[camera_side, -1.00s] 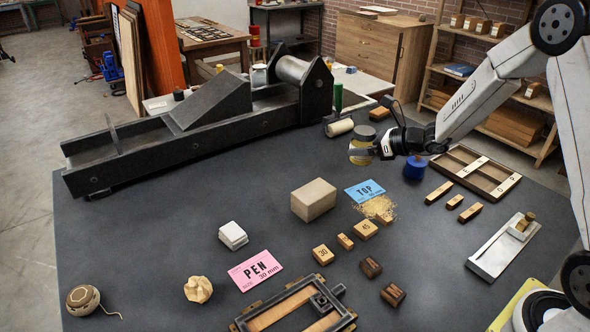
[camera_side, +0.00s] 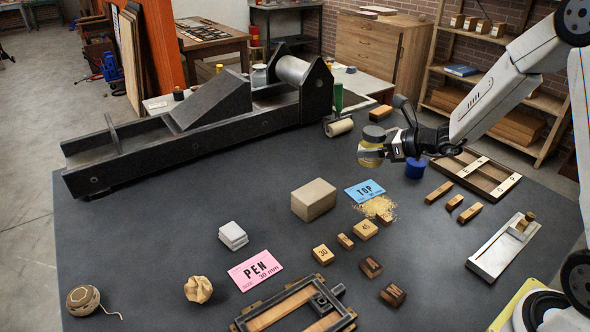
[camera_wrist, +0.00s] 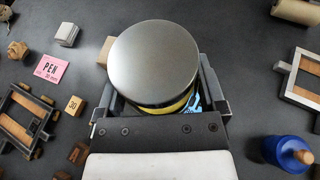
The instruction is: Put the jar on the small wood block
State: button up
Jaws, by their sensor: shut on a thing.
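The jar (camera_side: 370,156), yellowish with a grey lid, is held between the fingers of my gripper (camera_side: 372,152) at the back right of the dark table. It leans slightly in the side view. In the wrist view its round grey lid (camera_wrist: 153,62) fills the middle and hides much of the fingers. Its height above the table is hard to tell. Several small wood blocks lie nearer the front, including one marked 30 (camera_side: 322,254) and one marked 45 (camera_side: 365,230). A larger tan block (camera_side: 313,200) stands behind them. Which one is the small wood block is unclear.
A blue pot (camera_side: 415,168) stands close to my gripper. A blue TOP card (camera_side: 365,191) and a sawdust pile (camera_side: 378,207) lie in front of the jar. A wood frame tray (camera_side: 475,173) is at right. A long dark press (camera_side: 200,118) spans the back left.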

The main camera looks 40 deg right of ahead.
jog(key=shift+s+a+r, duration=0.2)
jog(key=shift+a+r, duration=0.1)
jog(key=shift+a, duration=0.15)
jog(key=s+a+r+n+g+y, duration=0.3)
jog(key=s+a+r+n+y, duration=0.15)
jog(key=s+a, duration=0.4)
jog(key=w+a+f, duration=0.1)
jog(key=w+f, duration=0.1)
jog(key=w, duration=0.2)
jog(key=w+a+f, duration=0.1)
jog(key=w+f, duration=0.1)
jog(key=w, duration=0.2)
jog(key=w+f, duration=0.3)
jog(key=w, duration=0.2)
jog(key=shift+a, duration=0.4)
jog(key=shift+w+f, duration=0.6)
jog(key=shift+w, duration=0.05)
